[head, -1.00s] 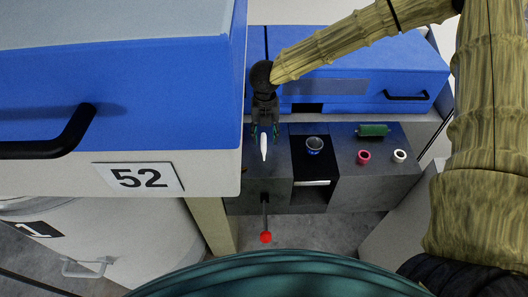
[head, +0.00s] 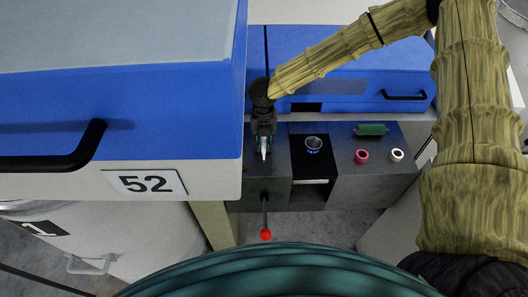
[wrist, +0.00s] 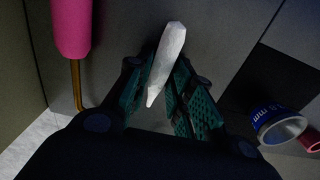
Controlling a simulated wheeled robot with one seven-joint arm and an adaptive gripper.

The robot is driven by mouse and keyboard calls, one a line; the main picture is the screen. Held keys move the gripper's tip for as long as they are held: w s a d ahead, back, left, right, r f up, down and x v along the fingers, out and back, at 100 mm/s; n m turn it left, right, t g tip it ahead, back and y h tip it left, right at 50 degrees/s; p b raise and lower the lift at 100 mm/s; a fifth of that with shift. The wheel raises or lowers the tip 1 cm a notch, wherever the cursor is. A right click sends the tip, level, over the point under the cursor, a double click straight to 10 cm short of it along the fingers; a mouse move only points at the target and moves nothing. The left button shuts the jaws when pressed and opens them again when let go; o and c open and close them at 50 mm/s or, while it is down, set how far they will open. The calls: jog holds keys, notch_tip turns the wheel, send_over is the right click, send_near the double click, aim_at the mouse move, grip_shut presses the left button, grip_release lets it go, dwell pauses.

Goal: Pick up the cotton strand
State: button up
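The cotton strand is a short, white, tapered piece. It lies on the dark grey top of the machine ledge, and in the head view its end (head: 264,154) shows below my gripper (head: 263,143). In the wrist view the strand (wrist: 167,58) runs between the two teal-padded fingers of my gripper (wrist: 166,75), with its narrow tip toward the palm. The fingers stand apart on either side of it. The right finger is very close to the strand; I cannot tell whether it touches. Part of the strand is hidden by the gripper in the head view.
The blue cabinet (head: 125,110) marked 52 is close on the left. A red-knobbed lever (head: 265,234) hangs in front.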

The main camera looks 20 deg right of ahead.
aim_at(264, 143)
jog(key=shift+c, duration=1.3)
notch_tip(264, 143, up, 10)
jog(key=b, duration=0.3)
jog(key=shift+n, duration=0.3)
